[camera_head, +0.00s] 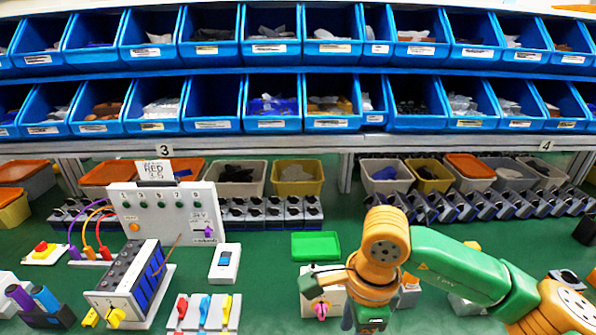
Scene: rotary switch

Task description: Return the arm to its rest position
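My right arm (455,265), green and orange, reaches in from the right. Its wrist is bent downward, and my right gripper (368,318) hangs at the bottom edge of the picture. Its fingertips are not clearly visible, so I cannot tell whether it is open or shut. A white box with a pink rotary knob (321,309) stands just left of the gripper and is partly covered by it. Whether they touch is unclear. My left gripper is not in view.
A white panel (150,215) with a purple knob stands at the left. A battery-like module (130,275), several colored switches (205,312) and a small blue-button box (225,262) are in front. A green tray (316,246) lies behind the knob box. Blue bins (212,100) line the shelves.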

